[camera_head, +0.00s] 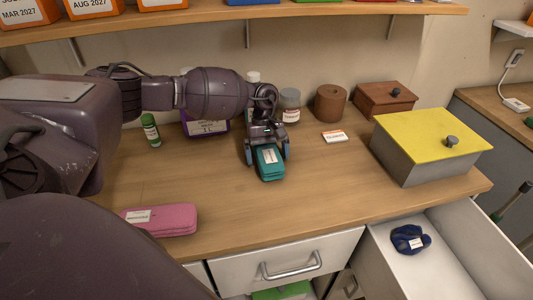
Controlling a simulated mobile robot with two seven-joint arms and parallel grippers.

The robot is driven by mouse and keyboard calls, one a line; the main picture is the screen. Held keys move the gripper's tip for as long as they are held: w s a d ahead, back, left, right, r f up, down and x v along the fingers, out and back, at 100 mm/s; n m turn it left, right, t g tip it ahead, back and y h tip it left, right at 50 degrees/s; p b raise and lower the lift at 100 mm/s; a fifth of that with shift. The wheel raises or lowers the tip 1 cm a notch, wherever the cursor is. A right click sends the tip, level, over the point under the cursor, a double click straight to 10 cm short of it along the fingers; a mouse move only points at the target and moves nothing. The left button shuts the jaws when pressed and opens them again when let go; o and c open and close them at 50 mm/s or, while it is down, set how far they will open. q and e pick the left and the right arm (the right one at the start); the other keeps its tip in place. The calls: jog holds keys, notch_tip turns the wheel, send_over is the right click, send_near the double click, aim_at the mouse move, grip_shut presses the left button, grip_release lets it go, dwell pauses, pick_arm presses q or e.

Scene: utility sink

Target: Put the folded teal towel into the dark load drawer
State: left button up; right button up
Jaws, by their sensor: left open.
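The folded teal towel (271,172) lies on the wooden countertop near the middle, with a white label on top. My left gripper (268,152) is open over its far end, one finger at each side. Whether the fingers touch the towel I cannot tell. An open white drawer (440,272) at the lower right holds a dark blue folded cloth (410,239) with a label; I take it for the dark load drawer. My right gripper is not in view.
A folded pink towel (160,220) lies at the front left. A grey box with a yellow lid (432,135) stands at the right, above the open drawer. Bottles, a brown roll (330,103) and a wooden box (385,99) line the back. A closed drawer (288,262) is below the counter.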

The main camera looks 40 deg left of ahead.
pick_arm(q)
jog(key=shift+c, duration=0.5)
jog(key=c, duration=1)
jog(key=shift+r, duration=0.1)
jog(key=shift+r, duration=0.1)
